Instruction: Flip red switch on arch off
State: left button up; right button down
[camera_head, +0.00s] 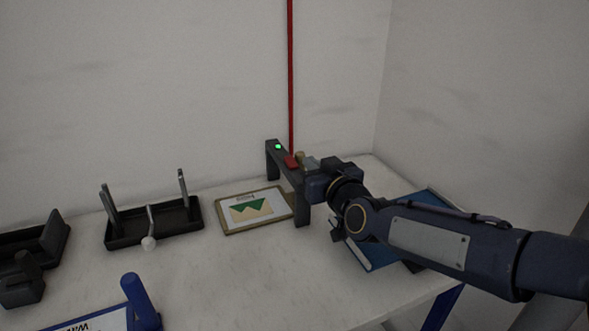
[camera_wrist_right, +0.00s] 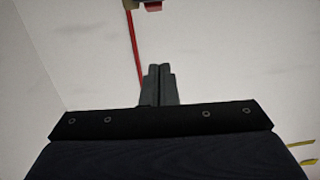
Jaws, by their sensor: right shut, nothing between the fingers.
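A dark arch (camera_head: 302,214) stands on the table, with a lit green light (camera_head: 278,147) on the far end of its top. The red switch (camera_head: 291,161) sits on the arch top, with a red cable running up the wall from it. My right gripper (camera_head: 306,161) is at the arch top, close beside the red switch; I cannot tell whether they touch. In the right wrist view its fingers (camera_wrist_right: 159,84) are shut and empty. A red piece (camera_wrist_right: 153,6) and the red cable (camera_wrist_right: 133,50) show there beyond the fingers. My left gripper is not in view.
A clipboard (camera_head: 226,228) with a picture lies left of the arch. A black tray (camera_head: 118,238) with upright posts stands further left. A blue book (camera_head: 367,254) lies under my right arm. A blue cylinder (camera_head: 138,296) is at the front left. The front middle of the table is clear.

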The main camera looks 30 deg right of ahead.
jog(key=shift+w+d+r+h, duration=0.15)
jog(key=shift+w+d+h, duration=0.05)
jog(key=shift+h, duration=0.1)
send_over(294, 166)
jog(key=shift+s+f+p, duration=0.3)
jog(key=shift+s+p, duration=0.05)
jog(key=shift+w+f, duration=0.15)
jog(key=shift+f, duration=0.5)
jog(key=shift+w+f, duration=0.15)
jog(key=shift+f, duration=0.45)
jog(key=shift+w+d+f, duration=0.1)
jog(key=shift+f, duration=0.65)
